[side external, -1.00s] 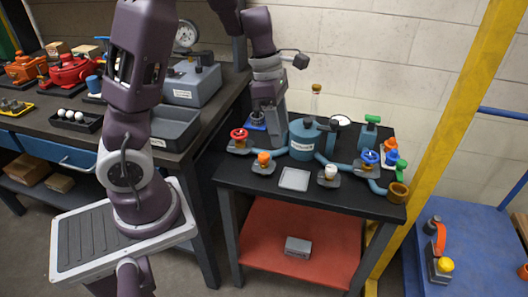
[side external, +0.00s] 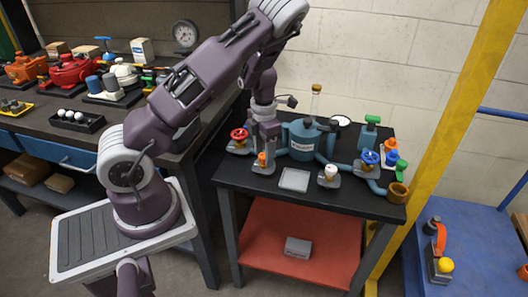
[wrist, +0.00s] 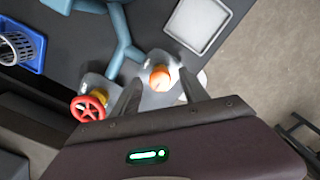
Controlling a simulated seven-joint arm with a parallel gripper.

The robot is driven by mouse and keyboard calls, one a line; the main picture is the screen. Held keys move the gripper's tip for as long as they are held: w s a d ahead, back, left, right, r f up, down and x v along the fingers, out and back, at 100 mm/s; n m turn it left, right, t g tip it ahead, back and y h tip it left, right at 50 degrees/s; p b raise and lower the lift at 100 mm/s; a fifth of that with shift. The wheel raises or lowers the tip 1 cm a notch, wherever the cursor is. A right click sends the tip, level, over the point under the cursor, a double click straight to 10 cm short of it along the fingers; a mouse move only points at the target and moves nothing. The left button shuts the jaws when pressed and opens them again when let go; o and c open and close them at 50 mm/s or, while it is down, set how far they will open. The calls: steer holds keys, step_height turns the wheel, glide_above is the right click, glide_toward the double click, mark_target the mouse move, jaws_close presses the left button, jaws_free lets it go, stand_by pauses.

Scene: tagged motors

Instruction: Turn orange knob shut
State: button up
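The orange knob (side external: 262,159) sits on a grey base plate at the front left of the black bench. My gripper (side external: 264,148) points down just above it, partly hiding it in the side view. In the wrist view the orange knob (wrist: 160,77) shows between the two spread fingertips of my gripper (wrist: 160,82). The fingers are apart; contact with the knob cannot be made out.
A red valve wheel (side external: 239,134) stands close on the left and also shows in the wrist view (wrist: 88,106). A teal tank (side external: 303,142) with pipes is behind. A white knob (side external: 330,171), a blue knob (side external: 370,157) and a grey tray (side external: 294,180) are to the right.

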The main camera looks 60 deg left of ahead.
jaws_close()
steer(key=shift+m, duration=0.4)
steer(key=m, duration=0.8)
steer(key=shift+m, duration=0.3)
steer(key=m, duration=0.4)
steer(key=shift+m, duration=2.2)
